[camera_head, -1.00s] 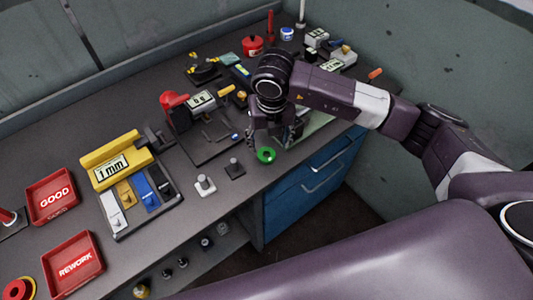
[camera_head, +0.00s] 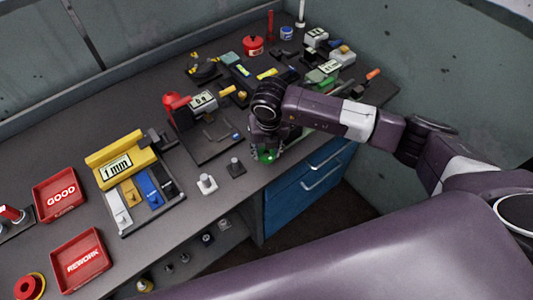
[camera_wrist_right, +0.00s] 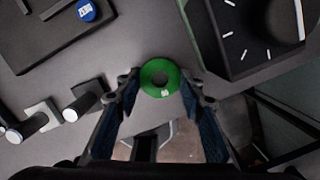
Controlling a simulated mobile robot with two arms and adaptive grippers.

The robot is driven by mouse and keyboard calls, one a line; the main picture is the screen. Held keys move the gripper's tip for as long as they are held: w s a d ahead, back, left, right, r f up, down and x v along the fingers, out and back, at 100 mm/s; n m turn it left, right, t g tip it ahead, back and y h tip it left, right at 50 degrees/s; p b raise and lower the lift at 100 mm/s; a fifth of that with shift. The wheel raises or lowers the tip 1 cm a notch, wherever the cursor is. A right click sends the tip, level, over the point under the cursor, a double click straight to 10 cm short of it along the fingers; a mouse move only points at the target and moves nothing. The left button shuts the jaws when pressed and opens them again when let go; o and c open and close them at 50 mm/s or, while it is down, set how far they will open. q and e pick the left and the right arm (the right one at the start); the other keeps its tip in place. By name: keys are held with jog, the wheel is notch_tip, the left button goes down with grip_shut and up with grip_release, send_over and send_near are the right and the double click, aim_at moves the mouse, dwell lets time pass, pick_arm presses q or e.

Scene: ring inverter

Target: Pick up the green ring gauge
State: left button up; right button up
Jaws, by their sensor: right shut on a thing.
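The green ring gauge (camera_head: 268,156) lies near the front edge of the workbench, partly covered by my right gripper (camera_head: 265,149) in the head view. In the right wrist view, the green ring (camera_wrist_right: 146,79) shows face-on with a dark central hole and a small white mark. The fingertips of my right gripper (camera_wrist_right: 160,88) are on either side of it, shut on the ring. I cannot tell whether it is clear of the bench surface. My left gripper is not in view.
Two small posts on bases, one light (camera_head: 207,184) and one dark (camera_head: 236,168), stand left of the gripper. A dark fixture plate (camera_head: 212,152) lies behind them. A yellow 1 mm gauge (camera_head: 116,163) and red GOOD (camera_head: 60,194) and REWORK (camera_head: 82,262) trays are further left.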

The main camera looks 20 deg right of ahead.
jog(key=c, duration=0.4)
